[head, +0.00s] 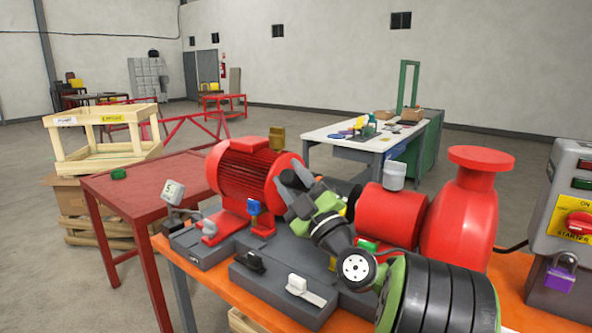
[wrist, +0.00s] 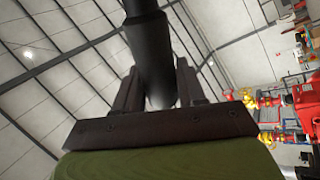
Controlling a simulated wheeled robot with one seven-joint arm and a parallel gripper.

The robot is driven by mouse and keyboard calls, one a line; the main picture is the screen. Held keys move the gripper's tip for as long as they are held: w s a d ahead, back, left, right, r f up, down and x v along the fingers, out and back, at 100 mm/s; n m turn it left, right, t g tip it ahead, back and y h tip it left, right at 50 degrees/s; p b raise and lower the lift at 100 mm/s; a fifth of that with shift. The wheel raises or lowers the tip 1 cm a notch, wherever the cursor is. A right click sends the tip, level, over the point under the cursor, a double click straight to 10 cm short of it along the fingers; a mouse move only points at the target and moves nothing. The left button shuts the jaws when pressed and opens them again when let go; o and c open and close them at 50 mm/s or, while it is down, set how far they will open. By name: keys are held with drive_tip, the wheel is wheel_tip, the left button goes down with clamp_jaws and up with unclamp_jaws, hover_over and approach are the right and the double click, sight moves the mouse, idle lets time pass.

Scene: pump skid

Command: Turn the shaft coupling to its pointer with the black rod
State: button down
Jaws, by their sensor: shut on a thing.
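My gripper (head: 291,182) is raised over the skid between the red motor (head: 240,175) and the red pump (head: 392,213) in the head view. In the wrist view its two dark fingers (wrist: 157,85) are shut on the black rod (wrist: 150,45), which runs out between them toward the top of the picture. In the head view the rod is hard to tell from the dark fingers. My gripper and wrist cover the space between motor and pump, so the shaft coupling and its pointer are hidden. I cannot tell whether the rod touches the coupling.
A grey starter box (head: 570,225) with a red knob and purple padlock stands at the right. A dark block (head: 249,261) and a white-handled part (head: 303,288) sit at the skid front. A red table (head: 140,190) with a small green item stands left.

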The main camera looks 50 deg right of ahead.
drive_tip(key=shift+a+f, duration=0.1)
drive_tip(key=shift+f, duration=0.25)
drive_tip(key=shift+w, duration=0.1)
drive_tip(key=shift+a+r, duration=0.1)
drive_tip(key=a+r, duration=0.3)
drive_tip(key=a, duration=0.3)
drive_tip(key=shift+s+a+r, duration=0.15)
drive_tip(key=shift+s+r, duration=0.15)
drive_tip(key=shift+r, duration=0.05)
idle(0.7)
drive_tip(key=shift+w+d+f, duration=0.1)
drive_tip(key=shift+d+f, duration=0.35)
drive_tip(key=shift+d, duration=0.3)
drive_tip(key=shift+w+d+f, duration=0.1)
drive_tip(key=shift+d+f, duration=0.3)
drive_tip(key=shift+d, duration=0.35)
drive_tip(key=shift+d+f, duration=0.45)
drive_tip(key=shift+d, duration=0.3)
